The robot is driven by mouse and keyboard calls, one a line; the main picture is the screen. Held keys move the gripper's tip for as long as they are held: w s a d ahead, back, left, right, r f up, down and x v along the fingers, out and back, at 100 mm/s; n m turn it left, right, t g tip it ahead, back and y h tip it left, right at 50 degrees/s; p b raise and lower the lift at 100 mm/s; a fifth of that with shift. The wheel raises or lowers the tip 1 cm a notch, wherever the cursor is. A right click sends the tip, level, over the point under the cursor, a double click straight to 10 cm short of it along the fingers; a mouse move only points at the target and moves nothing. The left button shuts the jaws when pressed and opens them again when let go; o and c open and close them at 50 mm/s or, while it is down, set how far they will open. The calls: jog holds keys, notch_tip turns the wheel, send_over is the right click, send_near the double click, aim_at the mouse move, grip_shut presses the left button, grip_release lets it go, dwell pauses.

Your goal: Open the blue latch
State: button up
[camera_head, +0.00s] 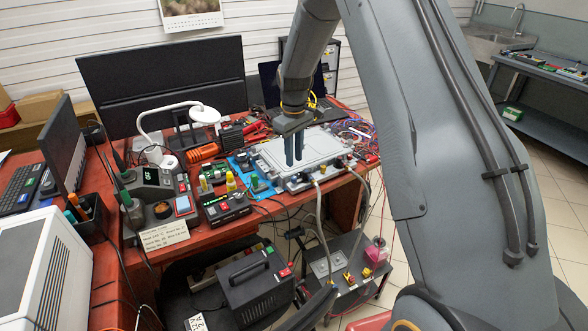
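A pale grey flat case or cold plate (325,150) lies on the red workbench, with small fittings along its edges and hoses at its front. My gripper (294,162) points down over its left part, with two dark fingers side by side. The gap between them looks narrow, and I cannot tell whether they are open or shut, or whether they touch the case. I see nothing held. I cannot make out a blue latch; it may be too small or hidden behind the fingers. A blue mat (241,164) shows left of the case.
The red workbench (130,262) is crowded with instruments, a desk lamp (150,122), an orange tool (202,152) and wires. A monitor (165,80) stands behind. Grey hoses (319,215) hang from the case toward a grey unit (345,272) below. Open floor lies right of my arm.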

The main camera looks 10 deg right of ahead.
aim_at(294, 177)
jog(key=shift+w+f+p, duration=0.1)
jog(key=shift+f+p, duration=1.1)
jog(key=shift+f, duration=2.7)
grip_shut()
